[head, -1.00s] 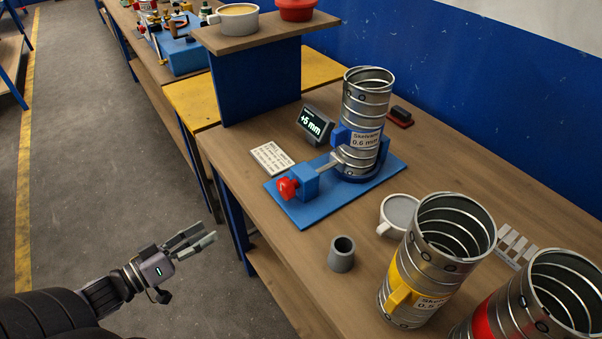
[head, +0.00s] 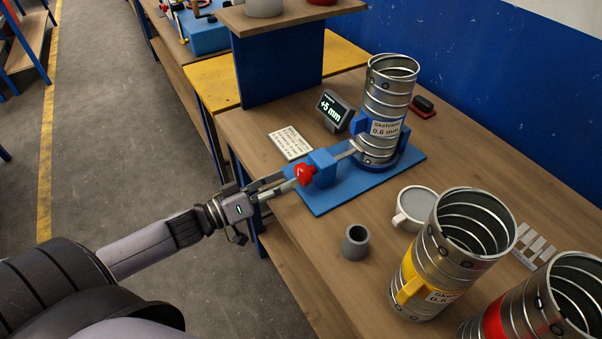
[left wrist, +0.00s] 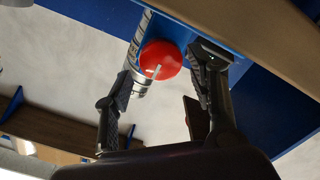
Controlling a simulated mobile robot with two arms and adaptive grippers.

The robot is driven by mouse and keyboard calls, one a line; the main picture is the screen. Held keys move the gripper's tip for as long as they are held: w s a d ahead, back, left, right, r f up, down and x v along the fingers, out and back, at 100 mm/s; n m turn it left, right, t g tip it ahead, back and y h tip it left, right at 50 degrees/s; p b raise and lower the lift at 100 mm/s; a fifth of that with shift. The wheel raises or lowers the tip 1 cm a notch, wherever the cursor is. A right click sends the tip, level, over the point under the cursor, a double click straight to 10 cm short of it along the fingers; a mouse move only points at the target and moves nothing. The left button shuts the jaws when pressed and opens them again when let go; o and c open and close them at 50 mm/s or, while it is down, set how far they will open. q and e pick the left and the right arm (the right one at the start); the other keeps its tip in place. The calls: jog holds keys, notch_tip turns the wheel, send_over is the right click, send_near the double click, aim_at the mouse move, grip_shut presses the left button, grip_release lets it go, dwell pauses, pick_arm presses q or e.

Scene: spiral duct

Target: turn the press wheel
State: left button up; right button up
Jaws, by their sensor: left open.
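The red press wheel (head: 305,174) sits at the near left end of a blue press block (head: 322,167) on a blue base plate (head: 325,203). A rod runs from the block to a spiral duct (head: 386,115) held upright on the plate. A small display (head: 335,110) beside it reads +5 mm. My left gripper (head: 283,184) is open, its fingertips close to the wheel. In the left wrist view the wheel (left wrist: 161,60) shows ahead, between the fingers (left wrist: 158,85); I cannot tell whether they touch it. My right gripper is not in view.
Ducts with a yellow clamp (head: 441,258) and a red clamp (head: 545,305) stand at the front right. A white mug (head: 412,208) and a grey cup (head: 355,242) stand near the plate. A printed card (head: 290,142) lies left of the display. A raised shelf (head: 280,70) stands behind.

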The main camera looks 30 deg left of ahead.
aim_at(299, 176)
pick_arm(q)
jog(key=x, duration=0.4)
jog(key=shift+w+d, duration=0.1)
jog(key=shift+w, duration=0.2)
jog(key=shift+w+d, duration=0.15)
jog(key=shift+w, duration=0.1)
jog(key=c, duration=0.9)
